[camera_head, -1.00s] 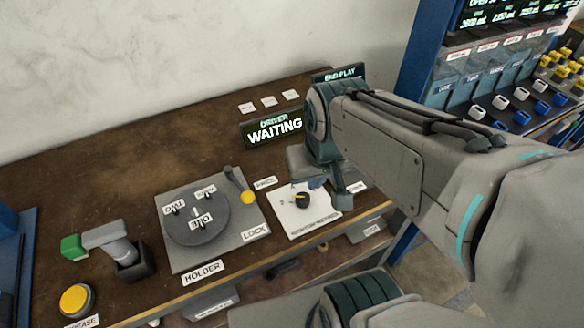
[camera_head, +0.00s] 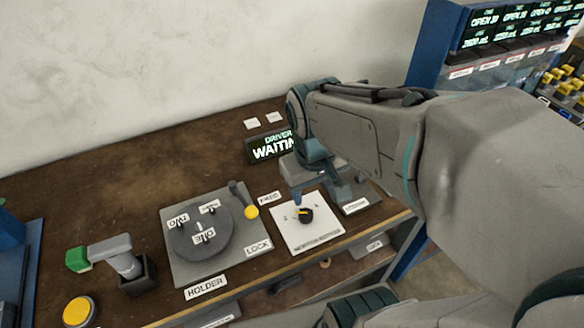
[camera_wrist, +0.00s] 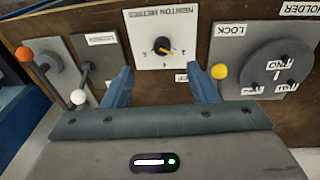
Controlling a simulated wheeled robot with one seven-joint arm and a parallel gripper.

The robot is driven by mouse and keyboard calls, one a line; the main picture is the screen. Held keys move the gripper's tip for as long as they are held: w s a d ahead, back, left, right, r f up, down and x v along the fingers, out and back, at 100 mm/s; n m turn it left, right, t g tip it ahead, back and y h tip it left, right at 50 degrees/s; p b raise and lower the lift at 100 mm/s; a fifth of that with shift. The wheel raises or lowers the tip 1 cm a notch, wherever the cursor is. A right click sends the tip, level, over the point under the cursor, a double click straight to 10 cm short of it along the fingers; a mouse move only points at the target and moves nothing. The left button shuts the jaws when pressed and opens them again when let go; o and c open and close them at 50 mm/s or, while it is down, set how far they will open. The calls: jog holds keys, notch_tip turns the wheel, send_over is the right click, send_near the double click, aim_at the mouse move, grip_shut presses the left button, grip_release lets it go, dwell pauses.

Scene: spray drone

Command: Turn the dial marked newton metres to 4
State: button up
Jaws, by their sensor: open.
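The newton metres dial (camera_head: 306,214) is a black knob with a yellow pointer line on a white plate (camera_head: 318,236). In the head view its pointer lies toward the left. In the wrist view the dial (camera_wrist: 161,47) is upside down, with small numbers around it and its pointer toward the right; the exact setting is hard to read. My gripper (camera_wrist: 160,72) is open and empty, its two blue fingers spread on either side of the dial's line. In the head view my gripper (camera_head: 320,190) is above the plate's far side, apart from the dial.
Left of the dial is the holder plate (camera_head: 180,270) with a round disc and a yellow-tipped lock lever (camera_head: 251,211). In the wrist view, white-tipped (camera_wrist: 78,97) and orange-tipped (camera_wrist: 24,54) levers stand left. A driver display (camera_head: 272,147) reading WAITING stands behind.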

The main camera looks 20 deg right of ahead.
aim_at(307, 214)
jog(key=w+a+f+n+g+h+p, duration=0.2)
jog(key=w+a+n+g+h+p, duration=0.15)
jog(key=w+n, duration=0.45)
jog(key=shift+n+g+y, duration=0.3)
jog(key=shift+g+y, duration=0.05)
jog(key=x, duration=1.3)
jog(key=shift+s+a+f+b, duration=0.1)
jog(key=shift+f+b, duration=0.2)
jog(key=shift+f, duration=0.05)
jog(key=c, duration=1)
